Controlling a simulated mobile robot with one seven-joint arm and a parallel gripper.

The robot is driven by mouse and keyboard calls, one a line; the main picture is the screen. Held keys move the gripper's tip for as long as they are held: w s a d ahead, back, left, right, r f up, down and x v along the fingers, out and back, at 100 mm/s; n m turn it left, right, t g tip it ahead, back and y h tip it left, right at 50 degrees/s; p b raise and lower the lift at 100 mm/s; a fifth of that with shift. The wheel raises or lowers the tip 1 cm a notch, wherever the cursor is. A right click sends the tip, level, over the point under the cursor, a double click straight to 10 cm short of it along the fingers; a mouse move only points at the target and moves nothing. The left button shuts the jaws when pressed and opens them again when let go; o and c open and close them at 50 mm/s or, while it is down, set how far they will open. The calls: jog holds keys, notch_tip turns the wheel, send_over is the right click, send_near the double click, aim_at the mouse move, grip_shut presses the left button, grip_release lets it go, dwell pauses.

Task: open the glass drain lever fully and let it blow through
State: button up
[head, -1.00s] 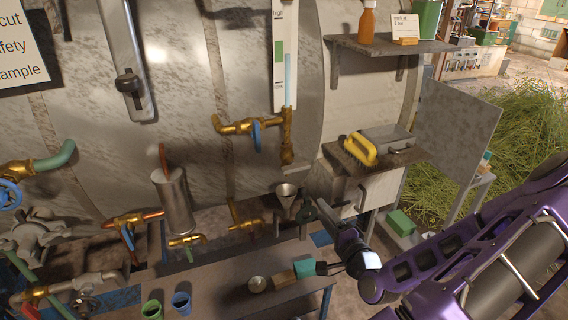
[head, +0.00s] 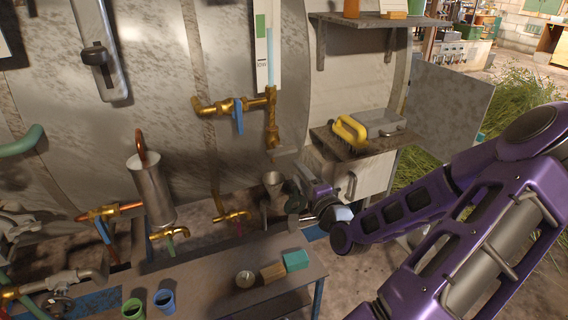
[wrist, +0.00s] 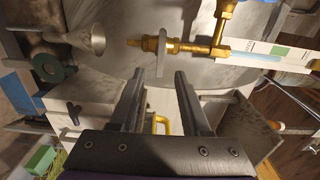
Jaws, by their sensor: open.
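The sight glass (head: 270,60) with pale blue liquid stands on the drum's front. Its brass bottom fitting (head: 272,125) points down above a metal funnel (head: 272,180). In the wrist view, the sideways brass drain (wrist: 185,46) carries a flat grey lever (wrist: 162,58), which I take as the drain lever; its lie in the head view is unclear. My gripper (wrist: 159,76) is open and empty, its fingertips just short of the grey lever, one to each side in the picture. In the head view my gripper (head: 299,187) is low, right of the funnel. No outflow shows.
A brass valve with a blue lever (head: 238,116) sits left of the glass. Below are a bench (head: 215,283) and a red-handled tap (head: 238,226). The funnel is near in the wrist view (wrist: 88,40).

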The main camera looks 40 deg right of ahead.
aim_at(283, 153)
jog(key=b+x, duration=0.1)
jog(key=x, duration=0.9)
jog(key=shift+d+r, duration=0.1)
jog(key=shift+s, duration=0.1)
grip_shut()
